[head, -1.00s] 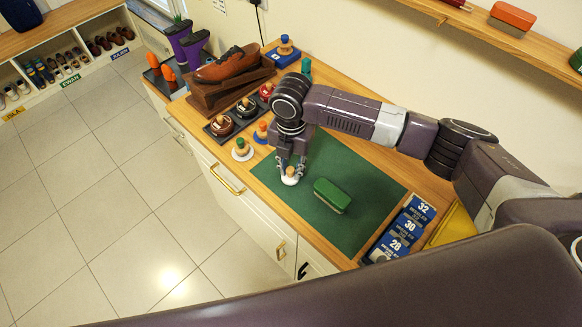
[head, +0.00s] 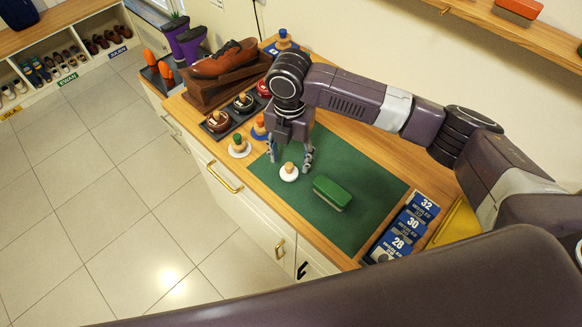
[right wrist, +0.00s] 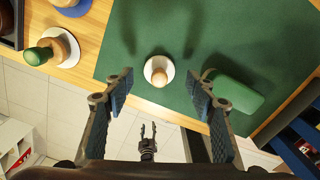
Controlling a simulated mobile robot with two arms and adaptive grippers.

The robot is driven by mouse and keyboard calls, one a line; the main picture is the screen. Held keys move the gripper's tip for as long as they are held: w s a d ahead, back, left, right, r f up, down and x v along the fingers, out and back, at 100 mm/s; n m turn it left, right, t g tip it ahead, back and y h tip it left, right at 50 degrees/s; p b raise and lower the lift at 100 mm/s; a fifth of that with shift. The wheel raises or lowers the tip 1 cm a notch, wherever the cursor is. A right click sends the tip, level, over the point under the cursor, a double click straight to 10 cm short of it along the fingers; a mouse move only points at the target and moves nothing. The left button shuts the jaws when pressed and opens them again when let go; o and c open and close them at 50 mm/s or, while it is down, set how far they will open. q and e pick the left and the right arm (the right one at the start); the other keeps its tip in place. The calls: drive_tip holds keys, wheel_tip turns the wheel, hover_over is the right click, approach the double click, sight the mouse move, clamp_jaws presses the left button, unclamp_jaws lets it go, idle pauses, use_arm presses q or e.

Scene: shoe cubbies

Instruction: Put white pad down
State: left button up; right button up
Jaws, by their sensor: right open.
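The white pad (head: 289,174), a round white disc with a wooden knob, sits upright on the green mat (head: 350,230) near the mat's left part. In the right wrist view the white pad (right wrist: 159,71) lies beyond and between the fingertips, apart from both. My right gripper (head: 291,160) is open just above and behind the pad in the head view. In the right wrist view its two blue-padded fingers (right wrist: 162,90) are spread wide with nothing between them.
A green-backed brush (head: 332,192) lies on the mat to the pad's right. A green-knobbed pad (head: 239,147) and an orange-knobbed one (head: 259,128) stand on the wood to the left. Tins, a brown shoe (head: 225,60) and blue numbered cards (head: 408,228) surround the mat.

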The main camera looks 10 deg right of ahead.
sight(290, 164)
drive_tip(key=shift+r, duration=2.1)
